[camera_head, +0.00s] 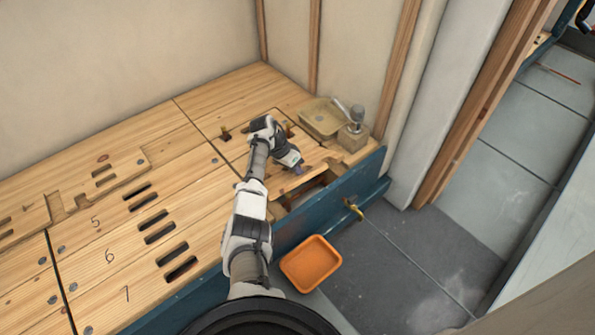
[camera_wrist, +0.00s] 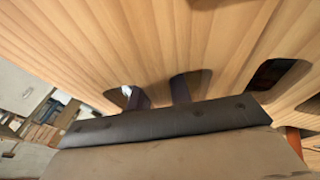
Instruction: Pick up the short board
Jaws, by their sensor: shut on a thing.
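The short board (camera_head: 318,158) is a pale wooden panel at the right end of the bench in the head view. A dark opening (camera_head: 304,192) shows beside its front edge. My gripper (camera_head: 297,169) points down onto the board. In the wrist view the slotted wood surface (camera_wrist: 110,40) fills most of the picture, and the two dark fingers (camera_wrist: 158,92) enter neighbouring slots, shut on the wood between them. The fingertips are hidden in the slots. I cannot tell whether the board is lifted clear of the bench.
The wooden bench top (camera_head: 190,150) has several slots and the numbers 5, 6 and 7. A tan tray (camera_head: 325,116) and a small block with a dispenser (camera_head: 354,135) stand behind the board. An orange bin (camera_head: 311,263) is on the floor in front. A yellow hook (camera_head: 354,209) juts from the blue bench front.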

